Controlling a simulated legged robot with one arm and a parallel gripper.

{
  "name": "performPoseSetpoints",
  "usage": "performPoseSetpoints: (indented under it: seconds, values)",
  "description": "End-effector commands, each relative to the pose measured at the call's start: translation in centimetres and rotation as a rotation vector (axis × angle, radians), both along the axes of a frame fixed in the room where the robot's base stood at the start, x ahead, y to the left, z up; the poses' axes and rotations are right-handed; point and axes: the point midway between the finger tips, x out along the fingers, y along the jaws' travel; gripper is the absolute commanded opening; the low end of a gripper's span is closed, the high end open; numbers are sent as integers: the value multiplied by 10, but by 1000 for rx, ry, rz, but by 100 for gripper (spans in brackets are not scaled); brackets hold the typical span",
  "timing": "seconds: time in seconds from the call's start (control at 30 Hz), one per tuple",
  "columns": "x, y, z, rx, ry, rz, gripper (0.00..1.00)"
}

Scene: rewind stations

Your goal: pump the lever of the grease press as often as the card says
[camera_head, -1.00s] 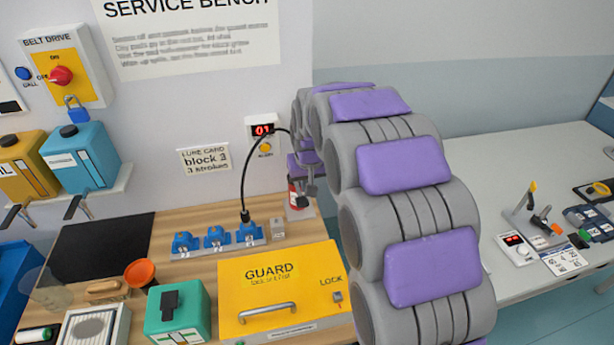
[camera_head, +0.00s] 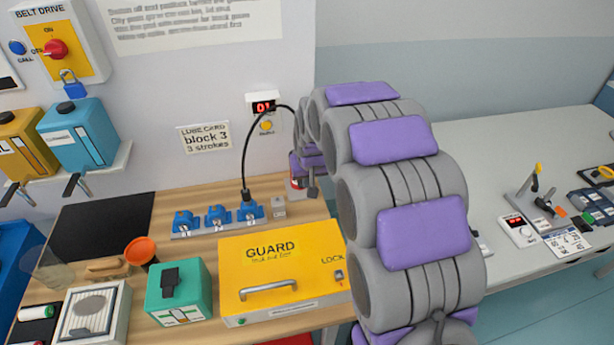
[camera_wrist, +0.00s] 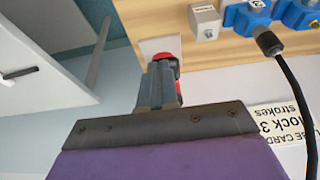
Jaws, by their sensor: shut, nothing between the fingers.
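The grease press (camera_head: 297,185) stands on the bench's back edge, mostly hidden behind my arm; a bit of red and its pale base show. Its lever cannot be made out. The lube card (camera_head: 205,137) reads "block 3, 3 strokes". The red counter (camera_head: 264,107) above appears to read 01. A black hose (camera_head: 245,160) runs to the rightmost blue block (camera_head: 250,211). My gripper (camera_head: 313,190) is shut and empty at the press. In the wrist view my gripper (camera_wrist: 160,85) overlaps a red part of the press (camera_wrist: 168,62); contact is unclear.
The yellow guard (camera_head: 290,270) and a green box (camera_head: 178,292) occupy the bench's front. A small grey block (camera_head: 279,207) sits beside the blue blocks. Another table (camera_head: 510,170) with tools stands at right.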

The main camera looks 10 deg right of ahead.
Motion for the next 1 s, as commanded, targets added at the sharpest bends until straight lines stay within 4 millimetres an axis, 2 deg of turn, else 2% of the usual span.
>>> performPoseSetpoints:
  seconds: [0.4, 0.6, 1.0]
  values:
    - [-5, 0, -32, 0, -157, 1, 0]
    - [-3, 0, -47, 0, -167, 1, 0]
    - [-5, 0, -51, 0, -158, 0, 0]
